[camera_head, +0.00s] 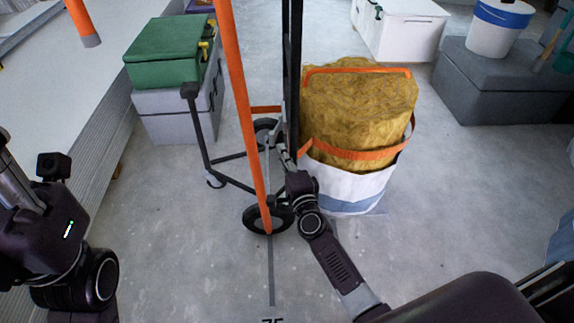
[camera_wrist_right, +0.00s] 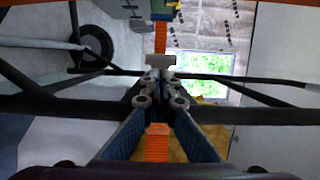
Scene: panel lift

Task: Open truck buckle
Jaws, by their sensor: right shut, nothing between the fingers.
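A hand truck with a black frame (camera_head: 292,75) and dark wheels (camera_head: 268,219) stands in the middle of the head view. An orange strap (camera_wrist_right: 160,40) runs along the centre of the right wrist view, and a grey T-shaped piece (camera_wrist_right: 145,62), possibly the buckle, lies just beyond the fingertips. I cannot tell whether the fingers touch it. My right gripper (camera_head: 281,146) is at the truck's frame, partly hidden by it; its fingers (camera_wrist_right: 160,85) are shut with nothing between them. My left arm shows at the left edge, its fingers out of view.
A white bag of yellow material (camera_head: 345,188) stands right of the truck. A green box (camera_head: 165,65) on a grey box (camera_head: 180,115) stands behind left. An orange pole (camera_head: 240,100) crosses in front of the truck. Stacked white panels (camera_head: 85,130) line the left. Front floor is clear.

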